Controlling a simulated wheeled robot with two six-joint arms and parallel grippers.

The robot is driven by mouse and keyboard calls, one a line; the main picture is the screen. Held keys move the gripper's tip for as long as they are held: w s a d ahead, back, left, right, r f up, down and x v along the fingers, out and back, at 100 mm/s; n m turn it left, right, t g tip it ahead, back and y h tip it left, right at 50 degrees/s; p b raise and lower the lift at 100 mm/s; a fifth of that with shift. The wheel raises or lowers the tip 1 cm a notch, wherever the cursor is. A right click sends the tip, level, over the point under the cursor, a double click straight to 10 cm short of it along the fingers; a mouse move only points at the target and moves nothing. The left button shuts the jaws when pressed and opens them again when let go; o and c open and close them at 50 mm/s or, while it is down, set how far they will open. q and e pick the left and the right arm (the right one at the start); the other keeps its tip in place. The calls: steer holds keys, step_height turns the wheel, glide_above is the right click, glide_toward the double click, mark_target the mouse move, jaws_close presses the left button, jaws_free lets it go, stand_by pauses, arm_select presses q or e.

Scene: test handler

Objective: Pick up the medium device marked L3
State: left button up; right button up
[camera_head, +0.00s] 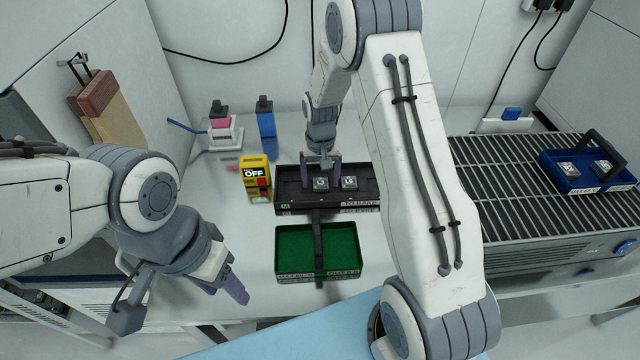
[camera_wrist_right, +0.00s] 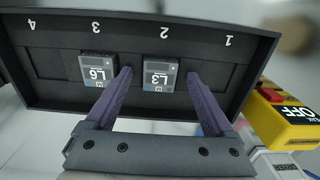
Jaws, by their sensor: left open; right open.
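The device marked L3 (camera_wrist_right: 160,74), a small grey square block with an M on its label, sits in slot 2 of the black tray (camera_wrist_right: 50,60). In the head view it is the left one (camera_head: 320,184) of two devices in the black tray (camera_head: 290,204). My right gripper (camera_wrist_right: 158,72) is open, one finger on each side of L3, with gaps visible; it also shows in the head view (camera_head: 321,180). Whether the fingers touch it is unclear. My left gripper (camera_head: 236,288) is open and empty, low at the left, away from the trays.
Another device, marked L6 (camera_wrist_right: 97,69), sits in slot 3, close to one right finger. A green tray (camera_head: 290,236) lies in front of the black one. A yellow switch box (camera_head: 254,168) stands left. A blue bin (camera_head: 560,184) holding devices rests on the slatted machine (camera_head: 490,185).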

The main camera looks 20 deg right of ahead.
jaws_close()
